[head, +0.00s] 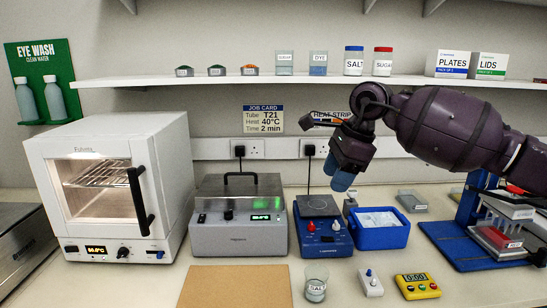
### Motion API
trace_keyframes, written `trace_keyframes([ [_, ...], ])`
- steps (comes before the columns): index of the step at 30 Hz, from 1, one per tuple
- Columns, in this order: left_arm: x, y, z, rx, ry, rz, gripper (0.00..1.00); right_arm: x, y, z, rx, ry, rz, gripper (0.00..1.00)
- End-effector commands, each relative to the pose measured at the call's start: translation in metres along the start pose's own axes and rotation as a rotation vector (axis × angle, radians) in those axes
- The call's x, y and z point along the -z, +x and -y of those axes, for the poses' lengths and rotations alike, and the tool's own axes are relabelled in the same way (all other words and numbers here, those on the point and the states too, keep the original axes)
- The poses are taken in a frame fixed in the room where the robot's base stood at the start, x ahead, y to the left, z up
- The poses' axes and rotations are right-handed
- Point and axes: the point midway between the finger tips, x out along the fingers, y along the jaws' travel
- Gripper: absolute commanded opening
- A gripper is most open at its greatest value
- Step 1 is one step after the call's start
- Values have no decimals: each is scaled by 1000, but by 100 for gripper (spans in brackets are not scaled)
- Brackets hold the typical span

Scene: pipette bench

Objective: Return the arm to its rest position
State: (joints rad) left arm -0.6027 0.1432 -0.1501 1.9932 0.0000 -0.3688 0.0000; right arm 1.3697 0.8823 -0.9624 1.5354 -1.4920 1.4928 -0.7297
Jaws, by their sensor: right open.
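My right arm reaches in from the right at shelf height. Its dark purple gripper (343,179) points down with blue fingertips, above and just behind the blue hotplate (323,236) and the blue tray (378,233). It is open, and I see nothing held in it. The fingertips seem apart from the things below, though the exact gap is hard to tell. My left gripper is not in view.
A white oven (112,185) and a grey lidded heater (238,223) stand at left. A glass beaker (316,284), a small white device (370,284) and a yellow timer (417,287) sit in front. A blue rack stand (470,243) is right. The brown mat (235,287) is bare.

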Motion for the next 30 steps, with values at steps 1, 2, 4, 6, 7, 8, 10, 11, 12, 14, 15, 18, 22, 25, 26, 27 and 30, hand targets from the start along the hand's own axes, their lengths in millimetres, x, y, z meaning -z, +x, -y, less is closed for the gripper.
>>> trace_keyframes([
  [1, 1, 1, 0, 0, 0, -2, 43, -10, 16, -7, -16, 7, 69, 52],
  [2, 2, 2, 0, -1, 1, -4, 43, -17, 24, -11, -24, 14, 115, 52],
  [4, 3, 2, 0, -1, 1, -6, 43, -34, 43, -22, -45, 38, 231, 52],
  [6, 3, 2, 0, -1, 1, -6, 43, -53, 61, -34, -71, 76, 367, 52],
  [7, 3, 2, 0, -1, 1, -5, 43, -62, 68, -40, -84, 97, 430, 52],
  [8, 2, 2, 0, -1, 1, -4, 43, -70, 74, -46, -99, 123, 494, 52],
  [10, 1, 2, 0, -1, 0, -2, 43, -88, 84, -59, -129, 192, 644, 52],
  [11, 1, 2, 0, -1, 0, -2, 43, -95, 87, -64, -143, 224, 707, 52],
  [12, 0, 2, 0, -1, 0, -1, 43, -103, 90, -70, -162, 273, 791, 52],
  [14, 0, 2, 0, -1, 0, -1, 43, -114, 91, -78, -190, 352, 915, 52],
  [15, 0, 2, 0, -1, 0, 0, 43, -120, 91, -83, -210, 410, 995, 52],
  [18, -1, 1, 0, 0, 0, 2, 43, -128, 88, -91, -255, 572, 1191, 52],
  [22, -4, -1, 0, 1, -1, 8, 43, -124, 81, -95, -311, 812, 1426, 52],
  [25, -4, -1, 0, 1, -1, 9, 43, -111, 76, -96, -349, 1019, 1594, 52],
  [26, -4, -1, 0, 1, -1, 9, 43, -105, 76, -95, -359, 1087, 1640, 52],
  [27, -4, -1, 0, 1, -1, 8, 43, -96, 75, -95, -371, 1176, 1702, 52],
  [30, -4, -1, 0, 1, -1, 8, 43, -69, 78, -96, -398, 1414, 1840, 52],
])
